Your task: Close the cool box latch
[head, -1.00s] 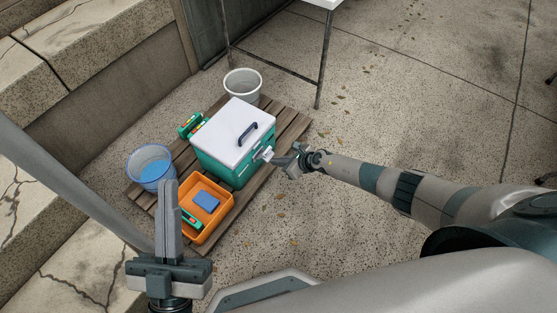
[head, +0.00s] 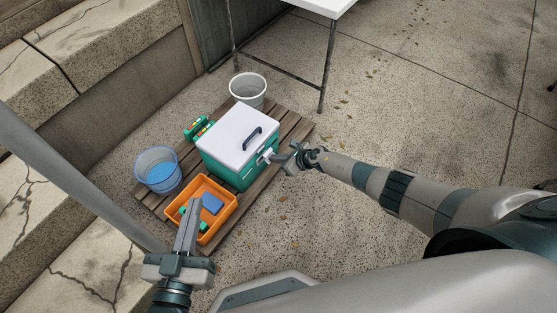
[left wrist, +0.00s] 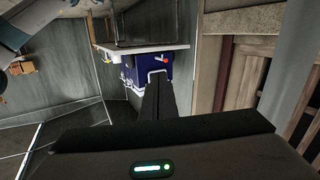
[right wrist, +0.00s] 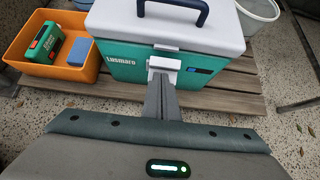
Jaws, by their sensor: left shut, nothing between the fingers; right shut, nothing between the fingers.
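The cool box (head: 232,165) is green with a white lid (head: 237,134) and a dark blue handle, and stands on a wooden pallet. The lid lies down on the box. In the right wrist view the white latch (right wrist: 164,64) is on the front of the box (right wrist: 125,68), just under the lid edge. My right gripper (head: 275,156) is shut and empty, with its fingertips (right wrist: 160,80) at the latch's lower part; I cannot tell whether they touch. The fingers hide part of the latch area. My left gripper (head: 191,207) is shut and empty, raised in front of the orange tray.
An orange tray (head: 222,222) with a blue block and green items sits on the pallet (head: 284,133). A blue bucket (head: 157,170) stands at left, a white bucket (head: 248,90) behind. Green packs (head: 198,127) lie beside the box.

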